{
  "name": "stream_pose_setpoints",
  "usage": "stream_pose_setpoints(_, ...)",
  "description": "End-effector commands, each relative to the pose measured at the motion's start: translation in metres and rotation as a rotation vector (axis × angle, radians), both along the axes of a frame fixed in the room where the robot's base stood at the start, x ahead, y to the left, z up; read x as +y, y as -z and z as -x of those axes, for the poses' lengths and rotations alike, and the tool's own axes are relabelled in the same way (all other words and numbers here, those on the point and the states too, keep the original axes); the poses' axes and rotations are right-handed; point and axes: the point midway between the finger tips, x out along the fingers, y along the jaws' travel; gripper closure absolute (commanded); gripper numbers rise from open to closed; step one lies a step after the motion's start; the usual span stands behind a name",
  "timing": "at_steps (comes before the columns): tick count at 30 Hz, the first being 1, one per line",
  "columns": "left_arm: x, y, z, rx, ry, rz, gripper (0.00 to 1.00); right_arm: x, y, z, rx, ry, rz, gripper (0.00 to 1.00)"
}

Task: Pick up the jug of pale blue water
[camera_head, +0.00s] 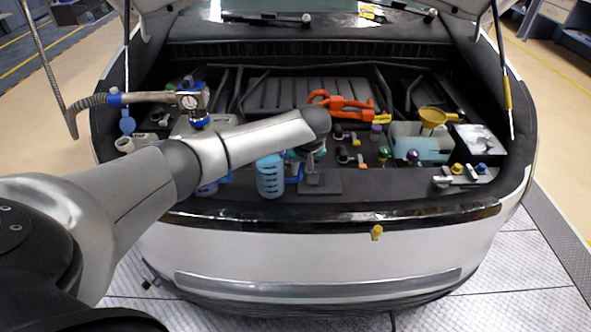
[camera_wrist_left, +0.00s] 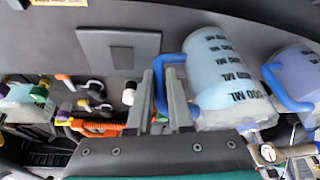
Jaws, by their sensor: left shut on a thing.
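The jug of pale blue water (camera_head: 270,178) stands at the front edge of the engine bay, just left of my left gripper (camera_head: 306,168) in the head view. In the left wrist view the jug (camera_wrist_left: 222,72) shows dark ML marks and a blue handle. My left gripper (camera_wrist_left: 160,78) has its two fingers around that handle and is shut on it. A second jug with bluer, slightly violet liquid (camera_wrist_left: 298,72) is beside it; in the head view my left arm mostly hides it. My right gripper is not in view.
A flat dark square pad (camera_head: 322,184) is right of the jug. A coolant tank (camera_head: 420,148) with a yellow funnel (camera_head: 432,117) stands further right. A hose with a gauge (camera_head: 190,102) is at the left. Orange cables (camera_head: 340,103) and several caps lie in the middle.

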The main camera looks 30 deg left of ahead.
Motion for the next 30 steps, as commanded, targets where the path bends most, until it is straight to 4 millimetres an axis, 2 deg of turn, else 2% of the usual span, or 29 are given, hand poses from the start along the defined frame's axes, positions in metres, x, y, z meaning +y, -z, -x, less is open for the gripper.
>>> stream_pose_setpoints(5, 0.000, -0.032, -0.002, -0.008, 0.000, 0.000, 1.00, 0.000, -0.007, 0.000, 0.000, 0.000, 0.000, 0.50)
stream_pose_setpoints(12, 0.000, -0.100, -0.003, -0.011, 0.000, 0.000, 1.00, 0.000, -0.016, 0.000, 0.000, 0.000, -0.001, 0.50)
stream_pose_setpoints(18, 0.000, -0.150, -0.002, -0.009, 0.000, 0.001, 1.00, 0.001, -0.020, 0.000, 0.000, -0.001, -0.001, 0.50)
stream_pose_setpoints(24, 0.000, -0.182, -0.002, -0.007, 0.000, 0.001, 1.00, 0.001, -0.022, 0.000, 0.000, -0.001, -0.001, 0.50)
stream_pose_setpoints(30, 0.000, -0.192, -0.001, -0.004, 0.000, 0.000, 1.00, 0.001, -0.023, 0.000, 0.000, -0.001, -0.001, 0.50)
